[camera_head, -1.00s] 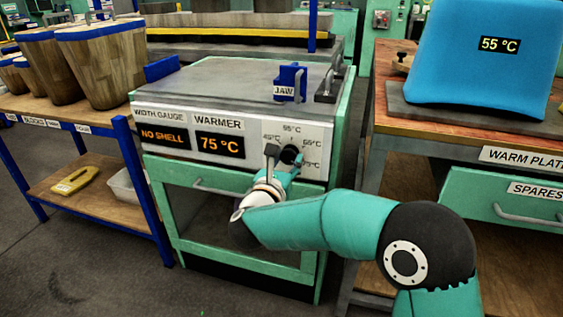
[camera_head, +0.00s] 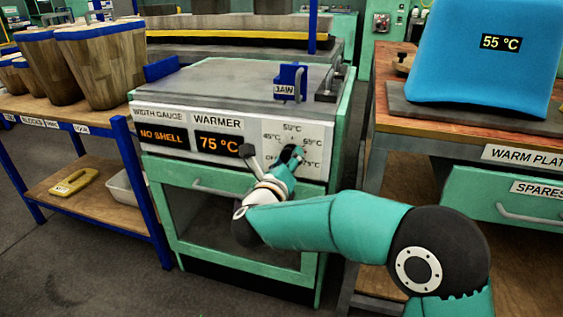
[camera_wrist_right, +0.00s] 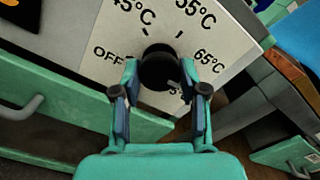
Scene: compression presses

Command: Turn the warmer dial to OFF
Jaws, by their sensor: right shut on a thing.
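The warmer dial (camera_wrist_right: 160,62) is a black round knob on the white front panel (camera_head: 180,113) of the green press. Labels for OFF, 45, 55, 65 and partly 75 °C surround it in the wrist view. My right gripper (camera_wrist_right: 159,82) is shut on the dial, one finger on each side. In the head view, my right gripper (camera_head: 289,165) reaches up to the panel and partly covers the dial. The dial's pointer cannot be made out. The warmer display (camera_head: 219,144) reads 75 °C. My left gripper is not in view.
A green door with a handle (camera_head: 212,190) lies below the panel. The width gauge display (camera_head: 162,137) reads NO SHELL. A blue jaw block (camera_head: 289,80) stands on top. A warm plate bench (camera_head: 500,138) is at right, and a shelf with wooden blocks (camera_head: 105,65) at left.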

